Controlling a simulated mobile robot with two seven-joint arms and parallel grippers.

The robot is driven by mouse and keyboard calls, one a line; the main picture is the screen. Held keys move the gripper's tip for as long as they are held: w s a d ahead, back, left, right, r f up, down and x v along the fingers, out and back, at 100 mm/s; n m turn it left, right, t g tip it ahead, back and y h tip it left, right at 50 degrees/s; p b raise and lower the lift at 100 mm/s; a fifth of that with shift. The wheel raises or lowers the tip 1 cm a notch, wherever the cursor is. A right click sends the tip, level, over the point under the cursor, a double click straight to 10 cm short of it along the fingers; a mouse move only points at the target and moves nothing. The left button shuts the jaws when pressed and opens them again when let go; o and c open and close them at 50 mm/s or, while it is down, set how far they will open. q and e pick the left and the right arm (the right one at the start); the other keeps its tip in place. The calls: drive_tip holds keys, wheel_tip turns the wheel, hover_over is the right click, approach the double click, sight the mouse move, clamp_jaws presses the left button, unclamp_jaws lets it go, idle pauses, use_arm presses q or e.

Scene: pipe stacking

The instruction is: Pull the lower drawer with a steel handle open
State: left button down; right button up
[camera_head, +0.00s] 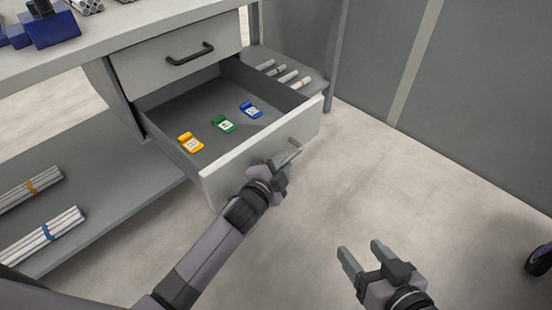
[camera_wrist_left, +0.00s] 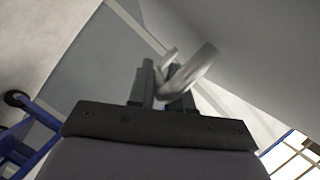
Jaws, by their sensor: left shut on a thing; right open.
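The lower drawer (camera_head: 215,172) is pulled well out from under the workbench, and its inside shows. Its steel handle (camera_head: 289,152) is on the front panel, and the handle also shows in the left wrist view (camera_wrist_left: 190,72). My left gripper (camera_head: 277,168) is at the drawer front, shut on the steel handle; in the left wrist view its fingers (camera_wrist_left: 160,88) are around the bar. My right gripper (camera_head: 364,262) is open and empty above the floor, right of the drawer. An orange tag (camera_head: 190,143), a green tag (camera_head: 223,124) and a blue tag (camera_head: 251,110) lie in the drawer.
An upper drawer (camera_head: 172,58) with a black handle is shut above. White pipes with coloured bands (camera_head: 42,232) lie on the lower shelf at left, and several short pipes lie on a shelf (camera_head: 312,86) behind the drawer.

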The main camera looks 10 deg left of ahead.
use_arm(q)
drive_tip(key=shift+s+d+f, duration=0.1)
drive_tip(key=shift+s+d, duration=0.15)
use_arm(e)
drive_tip(key=shift+d, duration=0.15)
use_arm(q)
drive_tip(key=c, duration=1.1)
unclamp_jaws()
use_arm(e)
drive_tip(key=shift+r, duration=0.1)
use_arm(q)
drive_tip(key=p+v, duration=0.3)
drive_tip(key=v, duration=0.4)
use_arm(e)
drive_tip(key=shift+s+d+r+h, duration=0.1)
drive_tip(key=shift+s+d+h, duration=0.2)
drive_tip(key=shift+d, duration=0.2)
drive_tip(key=shift+s+d+r+h, duration=0.15)
drive_tip(key=shift+d+h, duration=0.15)
drive_tip(key=shift+d, duration=0.2)
